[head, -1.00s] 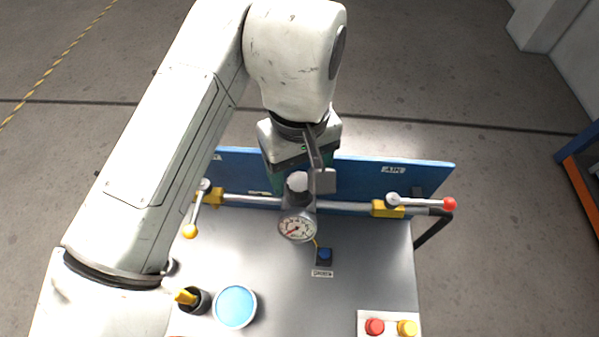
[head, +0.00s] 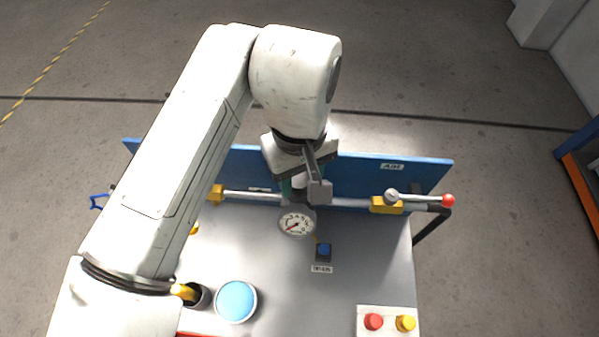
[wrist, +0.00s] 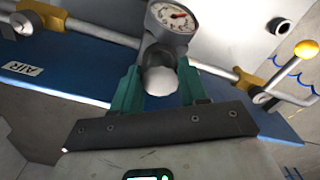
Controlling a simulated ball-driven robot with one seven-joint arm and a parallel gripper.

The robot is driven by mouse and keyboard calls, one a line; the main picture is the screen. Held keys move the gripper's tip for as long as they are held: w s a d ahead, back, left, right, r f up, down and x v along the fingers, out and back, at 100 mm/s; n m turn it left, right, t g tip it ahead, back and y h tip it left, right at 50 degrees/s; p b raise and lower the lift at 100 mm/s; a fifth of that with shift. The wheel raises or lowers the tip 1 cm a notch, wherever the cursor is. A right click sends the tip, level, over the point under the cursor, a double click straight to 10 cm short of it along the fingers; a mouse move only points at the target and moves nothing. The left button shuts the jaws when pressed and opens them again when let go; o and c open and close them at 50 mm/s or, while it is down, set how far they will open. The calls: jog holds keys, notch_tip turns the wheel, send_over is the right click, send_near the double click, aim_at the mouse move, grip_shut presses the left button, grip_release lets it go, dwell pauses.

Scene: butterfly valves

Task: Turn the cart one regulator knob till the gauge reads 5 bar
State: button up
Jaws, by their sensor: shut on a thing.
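The regulator's round white gauge (head: 297,222) sits at the front of the pipe on the cart, and its red needle points to the lower left in the head view. The numbers are too small to read surely. The gauge also shows at the top of the wrist view (wrist: 173,17). The pale regulator knob (wrist: 159,80) is behind the gauge body, between my green fingers. My gripper (wrist: 160,88) is shut on the knob, one finger on each side. In the head view my gripper (head: 303,188) largely hides the knob.
A valve lever with a red end (head: 448,200) is to the right, near a blue panel (head: 365,178).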

jog(key=c, duration=0.3)
jog(key=shift+m, duration=0.3)
